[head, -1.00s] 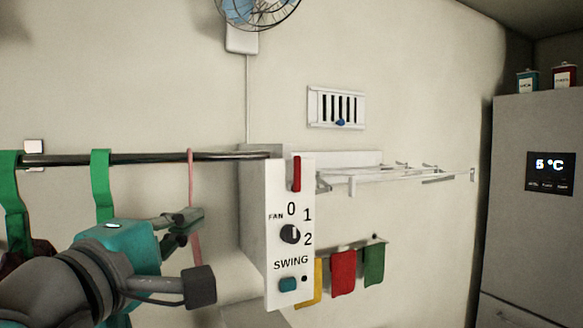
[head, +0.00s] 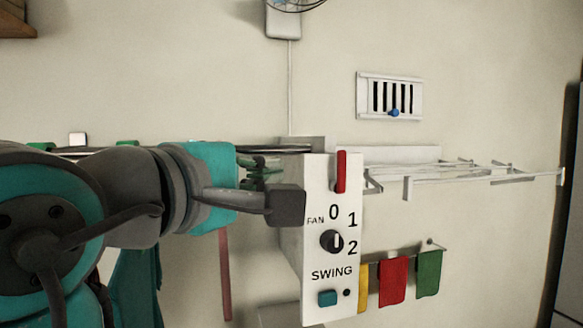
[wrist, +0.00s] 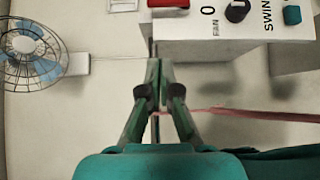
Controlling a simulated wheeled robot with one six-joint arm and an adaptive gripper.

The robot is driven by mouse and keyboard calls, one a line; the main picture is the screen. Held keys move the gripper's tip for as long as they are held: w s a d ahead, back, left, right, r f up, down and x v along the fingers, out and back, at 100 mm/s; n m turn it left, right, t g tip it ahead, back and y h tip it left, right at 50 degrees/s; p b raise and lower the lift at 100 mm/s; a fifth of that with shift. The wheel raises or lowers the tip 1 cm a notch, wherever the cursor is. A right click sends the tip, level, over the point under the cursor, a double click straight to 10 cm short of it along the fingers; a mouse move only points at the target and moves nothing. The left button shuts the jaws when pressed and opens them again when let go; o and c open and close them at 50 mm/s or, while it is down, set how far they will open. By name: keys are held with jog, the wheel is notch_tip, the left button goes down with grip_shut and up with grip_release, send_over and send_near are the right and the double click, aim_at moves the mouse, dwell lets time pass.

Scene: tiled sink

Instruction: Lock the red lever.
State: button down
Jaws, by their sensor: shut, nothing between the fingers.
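The red lever (head: 341,172) stands upright at the top of the white fan control panel (head: 322,258) in the head view. In the wrist view the red lever (wrist: 168,3) shows at the top edge, partly cut off. My gripper (head: 262,172) is left of the panel in the head view, partly hidden behind my own wrist parts. In the wrist view my gripper (wrist: 158,66) is shut and empty, its fingertips close to the panel's side and short of the lever. I cannot tell whether the fingertips touch the panel box.
A metal rail (head: 290,149) runs behind my arm to the panel. A pink strap (wrist: 225,112) hangs close by my fingers. The panel has a black fan knob (head: 331,241) and a teal swing button (head: 327,298). A white drying rack (head: 470,172) is to the right.

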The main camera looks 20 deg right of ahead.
aim_at(339, 172)
jog(key=x, duration=0.9)
jog(key=d, duration=0.3)
jog(key=shift+d, duration=0.45)
